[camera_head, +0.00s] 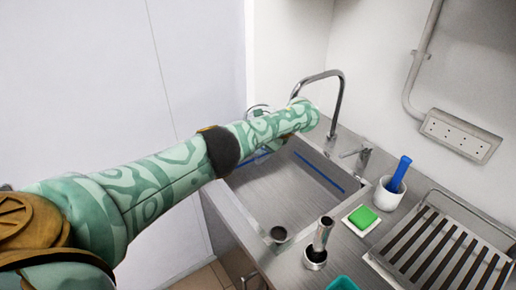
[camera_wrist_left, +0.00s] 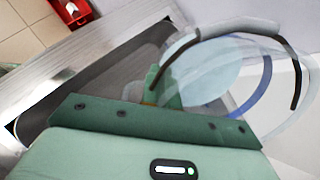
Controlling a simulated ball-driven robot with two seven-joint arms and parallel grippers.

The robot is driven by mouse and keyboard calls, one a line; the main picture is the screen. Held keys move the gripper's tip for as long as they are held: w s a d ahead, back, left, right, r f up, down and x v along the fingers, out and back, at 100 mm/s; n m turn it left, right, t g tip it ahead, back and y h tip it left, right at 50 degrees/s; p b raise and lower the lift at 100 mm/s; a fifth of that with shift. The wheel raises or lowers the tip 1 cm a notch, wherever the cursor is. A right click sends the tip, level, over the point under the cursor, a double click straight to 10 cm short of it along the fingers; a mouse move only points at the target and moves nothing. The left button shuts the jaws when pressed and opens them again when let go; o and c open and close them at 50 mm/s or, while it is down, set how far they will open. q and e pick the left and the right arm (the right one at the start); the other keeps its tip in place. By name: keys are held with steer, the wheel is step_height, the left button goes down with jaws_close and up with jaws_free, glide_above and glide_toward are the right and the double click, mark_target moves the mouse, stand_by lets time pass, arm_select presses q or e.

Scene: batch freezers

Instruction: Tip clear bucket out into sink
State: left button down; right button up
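My left arm reaches in from the left over the sink (camera_head: 285,195), a steel basin in the counter. The clear bucket is see-through and mostly hidden behind my forearm in the head view; a bit of its edge (camera_head: 258,110) shows above the arm. In the left wrist view the bucket (camera_wrist_left: 225,75) fills the upper right, tilted, with a blue band and a dark curved strip. My left gripper (camera_wrist_left: 160,88) looks shut on the bucket's near side; the exact contact is partly hidden. I cannot tell what the bucket holds. My right gripper is not in view.
A curved tap (camera_head: 338,95) rises behind the sink. On the counter are a white cup (camera_head: 388,197) with a blue tool, a green sponge (camera_head: 363,217), a metal cylinder (camera_head: 322,235) and a dish rack (camera_head: 440,245). A red object (camera_wrist_left: 72,10) lies on the floor.

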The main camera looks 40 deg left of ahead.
arm_select(q)
steer(key=shift+w+d+f+g+y+b, duration=0.15)
steer(key=shift+f+y+b, duration=0.1)
steer(key=shift+y+b, duration=0.75)
steer(key=shift+s+f+g+y+b, duration=0.2)
steer(key=shift+y+b, duration=0.4)
steer(key=shift+b, duration=0.7)
steer(key=d+f+y+b, duration=0.1)
steer(key=y+b, duration=0.2)
steer(key=b, duration=0.1)
steer(key=w+d+f+g+y+b, duration=0.1)
steer(key=d+y+b, duration=0.1)
steer(key=y+b, duration=0.1)
steer(key=d+f+y+b, duration=0.1)
steer(key=y+b, duration=0.2)
steer(key=b, duration=0.2)
steer(key=shift+w+d+f+m+g, duration=0.1)
steer(key=shift+w+d+m+g, duration=0.1)
steer(key=shift+m+g, duration=0.2)
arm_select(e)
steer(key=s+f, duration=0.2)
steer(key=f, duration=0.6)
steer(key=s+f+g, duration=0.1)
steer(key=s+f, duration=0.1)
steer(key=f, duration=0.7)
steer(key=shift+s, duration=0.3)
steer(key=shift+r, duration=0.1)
